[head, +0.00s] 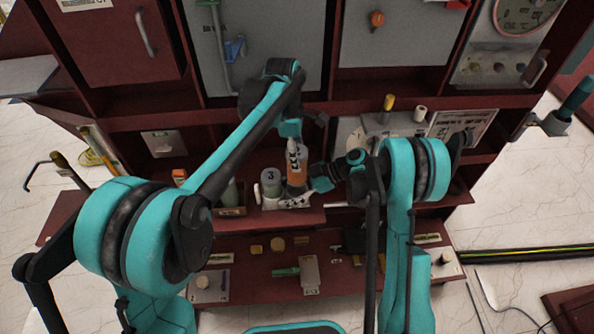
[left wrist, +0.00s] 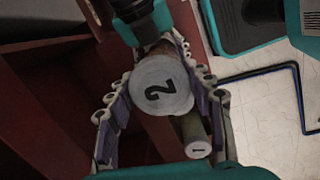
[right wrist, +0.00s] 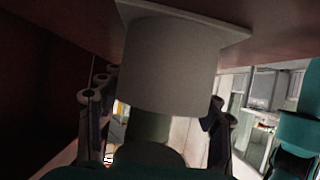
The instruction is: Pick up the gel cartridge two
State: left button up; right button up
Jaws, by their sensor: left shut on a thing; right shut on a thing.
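Gel cartridge two, with a round white end marked "2" (left wrist: 160,86), sits between the fingers of my left gripper (left wrist: 158,98). In the head view my left gripper (head: 292,150) reaches down onto an orange cylinder (head: 297,166), apparently the same cartridge. My right gripper (head: 298,200) comes in from the right at the foot of that cylinder. In the right wrist view my right gripper (right wrist: 158,122) is closed around a pale grey cylinder (right wrist: 170,60) with a flat flange. I cannot tell whether that cylinder is part of cartridge two.
A cylinder marked "3" (head: 271,182) stands close left of the orange one. A green cylinder marked "1" (left wrist: 197,150) is beside cartridge two in the left wrist view. Dark red shelving (head: 270,216) surrounds the work area. Small parts lie on the lower shelf (head: 265,290).

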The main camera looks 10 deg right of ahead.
pick_arm(q)
notch_tip(320, 180, up, 18)
jog(key=shift+r, duration=0.2)
pick_arm(e)
jog(key=o, duration=0.9)
jog(key=shift+o, duration=0.2)
